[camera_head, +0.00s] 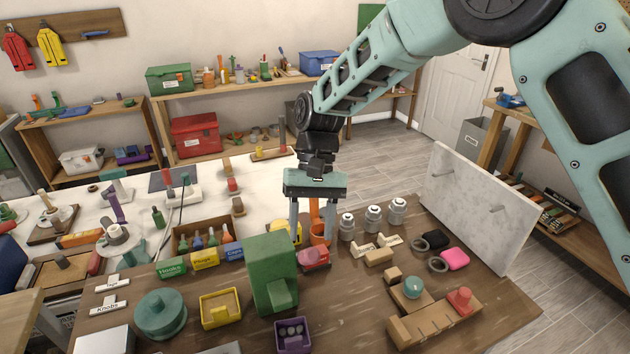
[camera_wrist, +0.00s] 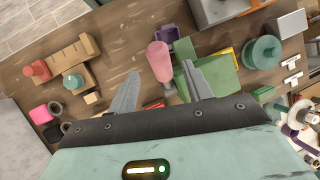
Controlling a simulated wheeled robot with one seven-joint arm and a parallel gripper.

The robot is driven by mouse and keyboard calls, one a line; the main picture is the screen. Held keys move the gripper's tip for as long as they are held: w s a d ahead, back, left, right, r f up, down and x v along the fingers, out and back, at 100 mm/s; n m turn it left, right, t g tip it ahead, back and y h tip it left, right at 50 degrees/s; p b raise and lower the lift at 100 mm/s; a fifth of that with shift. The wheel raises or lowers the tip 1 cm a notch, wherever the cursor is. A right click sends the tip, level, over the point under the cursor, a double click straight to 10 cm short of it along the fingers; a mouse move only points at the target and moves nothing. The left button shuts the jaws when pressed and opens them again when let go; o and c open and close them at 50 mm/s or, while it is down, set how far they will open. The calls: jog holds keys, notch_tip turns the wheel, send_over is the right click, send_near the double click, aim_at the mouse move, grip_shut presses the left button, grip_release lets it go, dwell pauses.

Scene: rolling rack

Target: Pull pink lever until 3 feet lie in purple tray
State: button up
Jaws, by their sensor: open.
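The green dispenser box (camera_head: 272,262) stands on the brown table. The pink lever (camera_head: 315,258) sticks out at its right side, below my gripper (camera_head: 311,232). In the wrist view the pink lever (camera_wrist: 159,58) shows as a rounded pink handle in the gap between the fingertips of my gripper (camera_wrist: 162,74). The fingers are apart and hold nothing. I cannot tell whether they touch the lever. The purple tray (camera_head: 279,344) stands at the front foot of the dispenser; a few small dark pieces lie in it, too small to count surely. It also shows in the wrist view (camera_wrist: 166,32).
A yellow bin (camera_head: 222,309) and a teal round container (camera_head: 160,314) stand left of the dispenser. An orange holder (camera_head: 319,234) and several grey-lidded jars (camera_head: 372,218) stand behind the lever. Wooden blocks (camera_head: 433,322) lie to the right. A grey board (camera_head: 478,200) rises at the right edge.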

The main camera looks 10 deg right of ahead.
jog(key=b+v, duration=0.2)
jog(key=v, duration=0.9)
jog(key=shift+w+r, duration=0.2)
jog(key=shift+r, duration=0.05)
